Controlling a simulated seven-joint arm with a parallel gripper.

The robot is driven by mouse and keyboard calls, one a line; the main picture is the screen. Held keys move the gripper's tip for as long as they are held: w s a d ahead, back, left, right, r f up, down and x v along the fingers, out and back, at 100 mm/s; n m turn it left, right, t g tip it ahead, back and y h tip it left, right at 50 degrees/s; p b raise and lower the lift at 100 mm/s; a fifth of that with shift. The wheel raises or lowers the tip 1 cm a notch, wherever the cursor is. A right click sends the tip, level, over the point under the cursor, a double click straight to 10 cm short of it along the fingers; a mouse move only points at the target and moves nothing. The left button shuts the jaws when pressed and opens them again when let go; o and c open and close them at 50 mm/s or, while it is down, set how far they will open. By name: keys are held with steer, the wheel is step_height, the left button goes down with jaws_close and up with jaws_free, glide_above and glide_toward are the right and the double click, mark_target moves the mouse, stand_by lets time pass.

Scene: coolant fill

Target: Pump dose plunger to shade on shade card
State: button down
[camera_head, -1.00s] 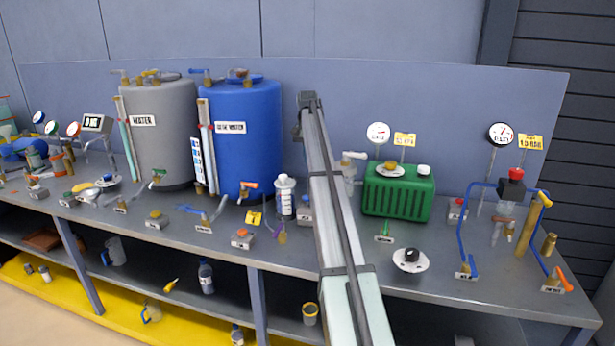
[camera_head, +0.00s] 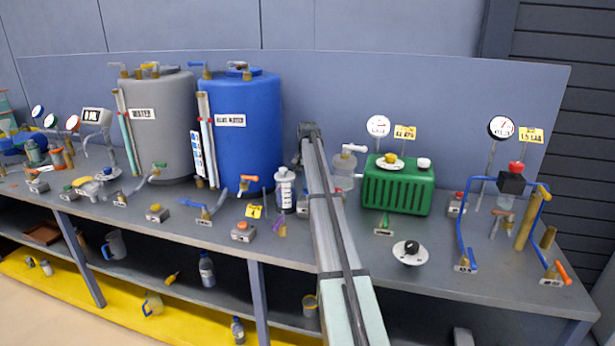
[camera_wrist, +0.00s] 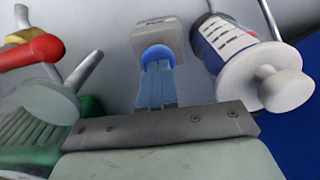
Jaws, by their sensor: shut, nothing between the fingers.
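The likely dose plunger is a white cylinder with dark graduation lines and a round white knob (camera_wrist: 270,80). In the head view it stands on the bench (camera_head: 284,190), in front of the blue tank. A card with blue patches, likely the shade card (camera_head: 196,155), is upright at that tank's left side. In the wrist view my gripper (camera_wrist: 157,68) is shut and empty. Its fingertips are over the blue button (camera_wrist: 158,54) of a small grey box (camera_wrist: 158,28), beside the plunger; contact is unclear. My arm hides the gripper in the head view.
The blue tank (camera_head: 240,130) and grey tank (camera_head: 160,140) stand behind. A green ribbed unit (camera_head: 397,190) and a clear pump jar (camera_head: 347,165) are right of my arm. Valves and button boxes line the bench front (camera_head: 225,245).

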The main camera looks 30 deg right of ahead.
steer(key=shift+f, duration=0.15)
steer(key=shift+f, duration=1.3)
steer(key=shift+r, duration=0.1)
step_height(320, 180, up, 14)
stand_by(0.8)
